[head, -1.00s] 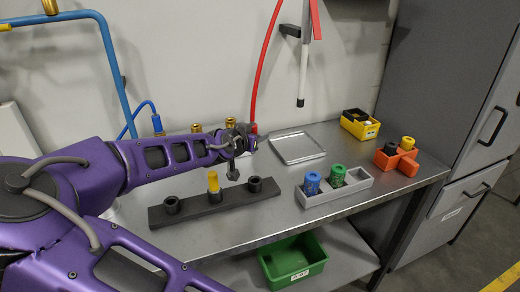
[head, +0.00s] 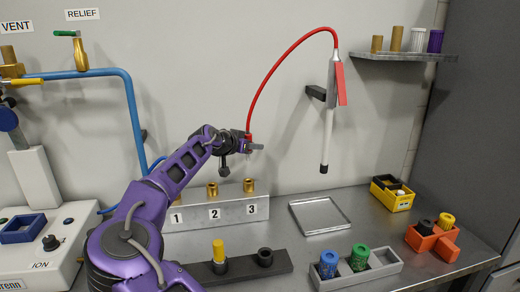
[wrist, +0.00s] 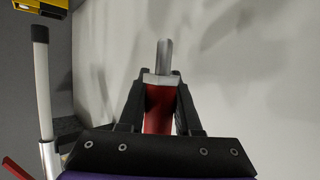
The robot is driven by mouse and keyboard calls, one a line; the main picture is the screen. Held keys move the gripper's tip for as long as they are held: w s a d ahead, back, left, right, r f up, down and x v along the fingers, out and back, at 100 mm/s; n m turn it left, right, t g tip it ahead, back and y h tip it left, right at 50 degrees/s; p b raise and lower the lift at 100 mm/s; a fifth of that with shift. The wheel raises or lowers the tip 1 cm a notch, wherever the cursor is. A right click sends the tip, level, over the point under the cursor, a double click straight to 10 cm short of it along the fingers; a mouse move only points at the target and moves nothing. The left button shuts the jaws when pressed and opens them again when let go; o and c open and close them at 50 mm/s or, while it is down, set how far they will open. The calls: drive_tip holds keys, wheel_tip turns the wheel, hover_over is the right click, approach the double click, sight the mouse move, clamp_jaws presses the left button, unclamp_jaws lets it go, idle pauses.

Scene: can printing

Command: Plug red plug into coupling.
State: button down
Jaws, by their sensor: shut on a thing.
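My gripper (head: 250,146) is shut on the red plug (head: 248,138), which is raised in the air in front of the wall. In the wrist view, the plug's red body (wrist: 158,108) sits between both fingers and its metal tip (wrist: 164,58) sticks out beyond them. The red hose (head: 282,48) arches from the plug to the wall-hung wand. Brass couplings stand on a grey block labelled 1, 2, 3: coupling 1 (head: 176,199), coupling 2 (head: 212,188) and coupling 3 (head: 249,185). The plug is above coupling 3 in the picture and apart from it.
A white-handled wand (head: 327,140) hangs right of my gripper. An empty metal tray (head: 320,216), a grey can rack (head: 385,272) and a black holder bar (head: 280,262) are on the bench. A blue pipe (head: 133,110) runs down the wall at left.

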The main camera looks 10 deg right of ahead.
drive_tip(key=shift+f, duration=0.1)
idle(0.3)
drive_tip(key=shift+f+b, duration=2.4)
drive_tip(key=shift+f, duration=0.45)
drive_tip(key=shift+f+b, duration=2.2)
drive_tip(key=shift+b, duration=0.15)
drive_tip(key=c, duration=0.5)
unclamp_jaws()
drive_tip(key=shift+s+a, duration=0.1)
drive_tip(key=v, duration=1.7)
drive_tip(key=shift+s+a+r+p, duration=0.1)
drive_tip(key=shift+r+p, duration=0.05)
drive_tip(key=shift+p, duration=0.2)
